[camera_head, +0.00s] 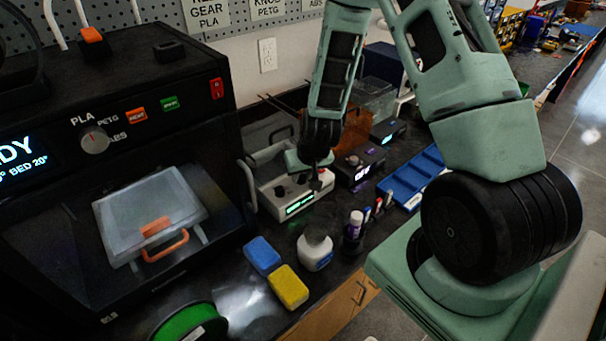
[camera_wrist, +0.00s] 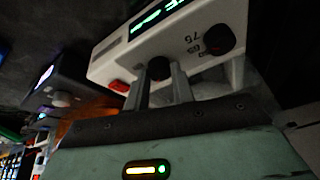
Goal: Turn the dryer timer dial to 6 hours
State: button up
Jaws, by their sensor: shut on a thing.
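The dryer (camera_head: 300,202) is a pale box with a green lit display on the dark bench. Its front panel (camera_wrist: 110,66) fills the upper wrist view, with the green display (camera_wrist: 158,16) and two black dials. One black dial (camera_wrist: 158,68) sits between my fingertips, and my gripper (camera_wrist: 160,84) is shut on it. The marks around this dial are hidden or too dark to read. The other dial (camera_wrist: 218,39) has number marks beside it and is clear of the fingers. In the head view my gripper (camera_head: 318,182) is at the dryer's front.
A black printer (camera_head: 165,110) stands at left. A blue sponge (camera_head: 262,256), a yellow sponge (camera_head: 288,287), a white bottle (camera_head: 315,252) and a marker holder (camera_head: 352,245) stand in front of the dryer. A blue tray (camera_head: 412,180) lies right. A red switch (camera_wrist: 119,86) is near the held dial.

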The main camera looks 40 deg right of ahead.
jog(key=m, duration=0.2)
jog(key=m+h+p, duration=0.1)
jog(key=shift+a+r+m+g, duration=0.2)
jog(key=shift+m+g, duration=0.1)
jog(key=shift+m, duration=0.1)
jog(key=shift+f+m+h+p, duration=0.1)
jog(key=shift+m+h+p, duration=0.4)
jog(key=shift+m, duration=0.4)
jog(key=o, duration=1)
jog(key=p+v, duration=0.1)
jog(key=v, duration=0.4)
jog(key=p+v, duration=0.2)
jog(key=v, duration=0.4)
jog(key=p+v, duration=0.2)
jog(key=v, duration=0.4)
jog(key=shift+w+r, duration=0.2)
jog(key=shift+w, duration=0.1)
